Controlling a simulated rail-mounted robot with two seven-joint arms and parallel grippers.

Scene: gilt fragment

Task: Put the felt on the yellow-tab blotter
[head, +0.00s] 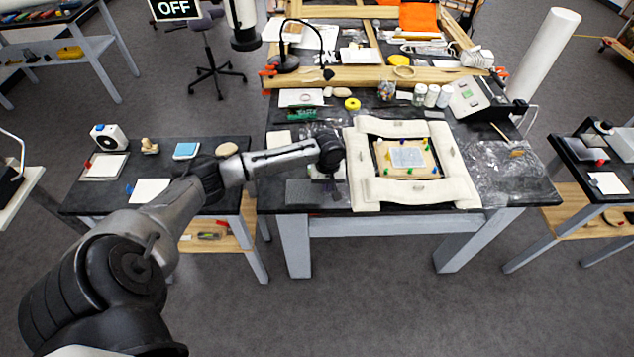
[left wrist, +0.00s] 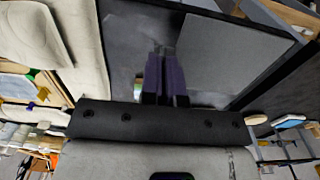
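A flat dark grey sheet, likely the felt (head: 308,194), lies at the front left of the black-topped main table. It shows larger in the left wrist view (left wrist: 225,50). My left gripper (head: 328,181) is low over the table, between this sheet and the white padded frame. Its purple fingers (left wrist: 164,72) point down beside the sheet's edge and look close together, with nothing visible between them. White sheets with a red tab (head: 105,167) and a blue tab (head: 149,191) lie on the left side table. I cannot make out a yellow tab. My right gripper is out of view.
White padded bolsters (head: 362,180) surround a board (head: 405,158) with coloured pins. A yellow tape roll (head: 352,104), white jars (head: 432,96) and a desk lamp (head: 287,62) stand behind.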

